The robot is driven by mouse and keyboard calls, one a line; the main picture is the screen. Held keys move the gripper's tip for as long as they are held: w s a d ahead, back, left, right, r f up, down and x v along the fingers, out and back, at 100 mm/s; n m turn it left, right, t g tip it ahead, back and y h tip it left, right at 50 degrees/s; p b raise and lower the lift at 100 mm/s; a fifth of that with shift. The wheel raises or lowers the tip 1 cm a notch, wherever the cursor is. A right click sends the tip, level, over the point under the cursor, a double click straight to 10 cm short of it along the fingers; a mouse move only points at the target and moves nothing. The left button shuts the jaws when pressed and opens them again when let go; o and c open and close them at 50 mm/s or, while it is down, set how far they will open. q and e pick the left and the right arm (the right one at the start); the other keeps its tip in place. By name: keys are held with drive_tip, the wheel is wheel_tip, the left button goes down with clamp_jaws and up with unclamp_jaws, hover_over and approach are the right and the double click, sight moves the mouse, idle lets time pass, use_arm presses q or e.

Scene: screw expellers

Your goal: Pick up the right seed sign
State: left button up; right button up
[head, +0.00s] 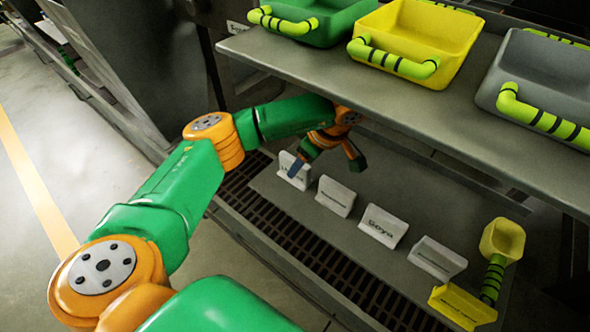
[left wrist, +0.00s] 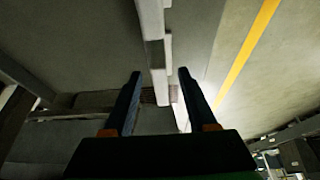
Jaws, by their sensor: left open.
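Several white signs stand in a row on the lower grey shelf in the head view: a leftmost sign (head: 293,171), a second sign (head: 336,196), a third sign (head: 383,227) that seems to read "Soya", and a fourth sign (head: 437,259). The lettering on the others is too small to read. My left gripper (head: 328,164) is open and empty, low under the upper shelf. One finger overlaps the leftmost sign; contact cannot be told. In the left wrist view the spread fingers (left wrist: 157,80) flank a pale upright strip I cannot identify with certainty. My right gripper is out of view.
Green (head: 335,35), yellow (head: 450,75) and grey (head: 520,75) bins with striped handles stand on the upper shelf (head: 290,58), above my left forearm. A grate (head: 290,240) runs along the front.

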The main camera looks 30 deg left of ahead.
sight(302, 179)
use_arm(q)
drive_tip(key=x, duration=0.4)
drive_tip(key=shift+d, duration=0.1)
clamp_jaws()
drive_tip(key=shift+r, duration=0.1)
